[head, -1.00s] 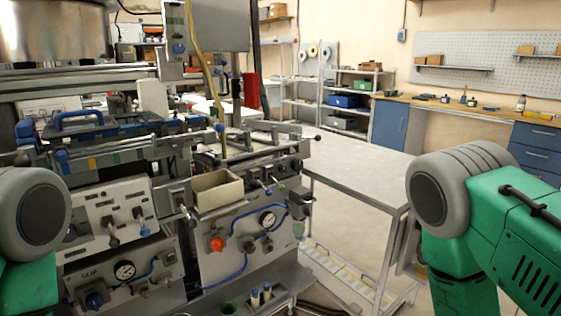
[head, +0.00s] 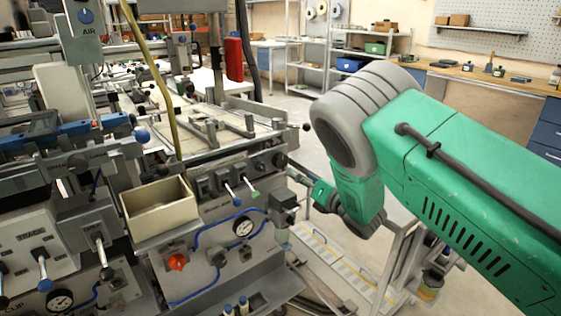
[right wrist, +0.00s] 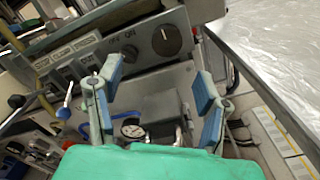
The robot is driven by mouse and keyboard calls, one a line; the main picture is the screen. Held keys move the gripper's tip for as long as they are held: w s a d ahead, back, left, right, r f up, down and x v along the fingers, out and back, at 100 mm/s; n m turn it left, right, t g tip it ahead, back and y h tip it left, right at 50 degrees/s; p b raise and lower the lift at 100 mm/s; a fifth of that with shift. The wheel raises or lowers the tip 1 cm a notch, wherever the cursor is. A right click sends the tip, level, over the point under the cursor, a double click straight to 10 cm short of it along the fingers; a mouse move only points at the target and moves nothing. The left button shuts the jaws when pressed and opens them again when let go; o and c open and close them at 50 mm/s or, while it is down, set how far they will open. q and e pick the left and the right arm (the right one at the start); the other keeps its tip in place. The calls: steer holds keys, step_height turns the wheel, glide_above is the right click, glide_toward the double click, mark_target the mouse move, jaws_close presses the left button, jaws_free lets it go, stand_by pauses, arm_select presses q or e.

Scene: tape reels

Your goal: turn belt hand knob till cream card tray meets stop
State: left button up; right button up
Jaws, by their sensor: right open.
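I cannot make out the stop. My left gripper is out of view.
Small levers (head: 229,190) stick out of the panel left of my right gripper. In the right wrist view, a metal tabletop (right wrist: 275,55) lies to the right.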

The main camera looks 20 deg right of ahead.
mark_target(284, 161)
steer(key=x, duration=0.4)
steer(key=shift+w+f, duration=0.1)
steer(key=shift+f, duration=0.05)
steer(key=w, duration=0.5)
steer(key=shift+w+d+f+b, duration=0.15)
steer(key=shift+w+f+b, duration=0.1)
steer(key=shift+b, duration=0.15)
steer(key=shift+w+a+r, duration=0.1)
steer(key=shift+a, duration=0.45)
steer(key=shift+w+a+r, duration=0.1)
steer(key=shift+a+r, duration=0.05)
steer(key=shift+a, duration=0.4)
steer(key=c, duration=0.5)
steer(key=shift+d+f, duration=0.15)
steer(key=shift+d, duration=0.05)
steer(key=c, duration=0.6)
steer(key=shift+d, duration=0.4)
steer(key=shift+c, duration=0.2)
